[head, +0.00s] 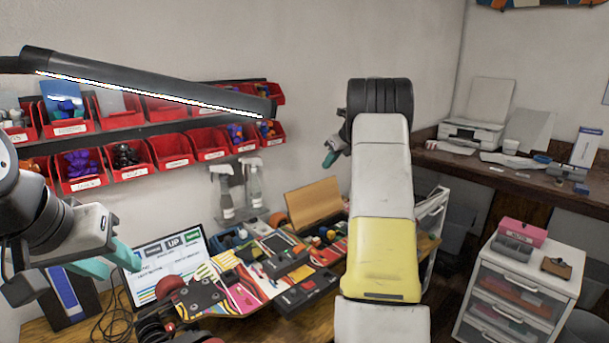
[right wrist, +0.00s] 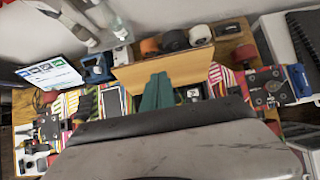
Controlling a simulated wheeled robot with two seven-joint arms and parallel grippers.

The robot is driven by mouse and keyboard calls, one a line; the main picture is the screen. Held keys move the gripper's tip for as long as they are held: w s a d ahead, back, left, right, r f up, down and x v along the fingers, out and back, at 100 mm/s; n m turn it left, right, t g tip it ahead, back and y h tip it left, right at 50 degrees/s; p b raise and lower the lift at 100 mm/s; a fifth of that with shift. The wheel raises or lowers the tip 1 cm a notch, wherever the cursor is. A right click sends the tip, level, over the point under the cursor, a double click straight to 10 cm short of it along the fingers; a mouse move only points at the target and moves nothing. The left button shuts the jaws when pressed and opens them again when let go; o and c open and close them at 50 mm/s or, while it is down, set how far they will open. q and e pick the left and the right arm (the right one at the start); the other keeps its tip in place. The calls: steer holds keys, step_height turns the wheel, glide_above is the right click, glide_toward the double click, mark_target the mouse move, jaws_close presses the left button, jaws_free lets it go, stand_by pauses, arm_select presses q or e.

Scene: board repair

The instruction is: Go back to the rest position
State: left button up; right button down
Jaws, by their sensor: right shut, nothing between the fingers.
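My left gripper (head: 115,264) is at the left edge of the head view, in front of the screen. Its two teal fingers stand apart with nothing seen between them. My right arm is raised in the middle of the head view. A teal part of my right gripper (head: 330,157) shows beside the arm's dark end, and the rest is hidden. In the right wrist view the teal fingers of my right gripper (right wrist: 157,92) are together and empty, in front of a tan upright panel (right wrist: 165,73).
The cluttered workbench (head: 40,331) holds a screen (head: 165,263), tools and skateboard parts. Red bins (head: 131,171) line the wall behind, and a dark lamp bar (head: 150,80) crosses above. Spray bottles (head: 225,195) stand at the back. A drawer unit (head: 515,290) stands right.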

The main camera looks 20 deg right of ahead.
steer(key=s+a+r+n, duration=0.6)
steer(key=s+a+n, duration=0.1)
steer(key=s, duration=0.2)
steer(key=s+a+r+n, duration=0.6)
steer(key=s+a+n, duration=0.1)
steer(key=s, duration=0.3)
steer(key=s+a+f+n, duration=0.2)
steer(key=s+a+n, duration=0.1)
steer(key=s+n, duration=0.3)
steer(key=s+a+f+n, duration=0.2)
steer(key=s+a+n, duration=0.2)
steer(key=s, duration=0.7)
steer(key=s+a+f+n, duration=0.3)
steer(key=s+n, duration=0.5)
steer(key=shift+s+a+h, duration=0.15)
steer(key=shift+a+h, duration=0.15)
steer(key=shift+a, duration=0.1)
